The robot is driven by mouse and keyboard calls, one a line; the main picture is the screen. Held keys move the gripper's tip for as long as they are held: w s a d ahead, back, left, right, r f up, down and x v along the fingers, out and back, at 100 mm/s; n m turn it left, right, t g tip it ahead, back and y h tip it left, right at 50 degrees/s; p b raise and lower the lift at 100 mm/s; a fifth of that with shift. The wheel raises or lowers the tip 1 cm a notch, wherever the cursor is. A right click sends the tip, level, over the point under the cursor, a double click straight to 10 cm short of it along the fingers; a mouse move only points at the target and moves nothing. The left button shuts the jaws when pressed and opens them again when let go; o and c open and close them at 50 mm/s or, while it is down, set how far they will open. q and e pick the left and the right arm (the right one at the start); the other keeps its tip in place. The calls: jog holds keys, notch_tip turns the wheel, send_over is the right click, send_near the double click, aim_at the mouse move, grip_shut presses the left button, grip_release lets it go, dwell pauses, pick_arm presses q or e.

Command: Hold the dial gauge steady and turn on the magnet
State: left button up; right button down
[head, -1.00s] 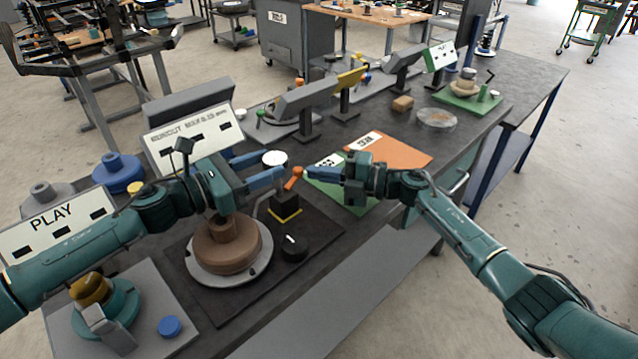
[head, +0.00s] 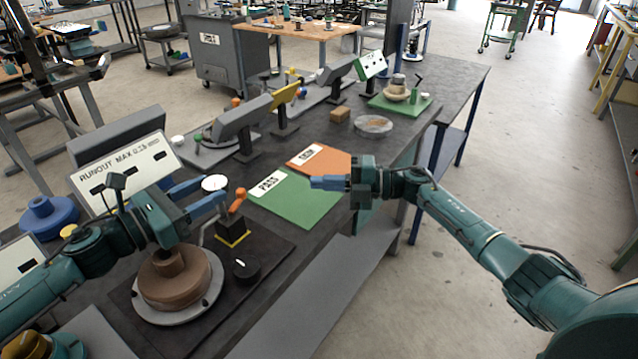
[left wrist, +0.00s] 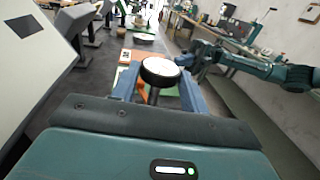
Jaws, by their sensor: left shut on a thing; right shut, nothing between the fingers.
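The dial gauge, with a round white face (head: 214,182), is between the fingers of my left gripper (head: 206,193), which is shut on it. It also shows in the left wrist view (left wrist: 160,71) on a thin stem between the two blue fingers. The black magnet base (head: 233,232) with a yellow stripe stands below, on a dark mat. An orange lever (head: 238,199) rises beside the gauge. A black knob (head: 245,270) with a white mark sits in front of the base. My right gripper (head: 314,182) is shut and empty, right of the lever, over the green card's edge.
A brown round part (head: 172,285) on a grey disc sits left of the base. A green card (head: 297,208) and an orange card (head: 322,160) lie behind. A sign panel (head: 128,168) stands behind the left arm.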

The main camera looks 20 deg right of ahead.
pick_arm(q)
jog(key=o, duration=1.3)
jog(key=shift+s+a, duration=0.1)
jog(key=v, duration=1.1)
jog(key=shift+s+a, duration=0.15)
jog(key=shift+a, duration=0.25)
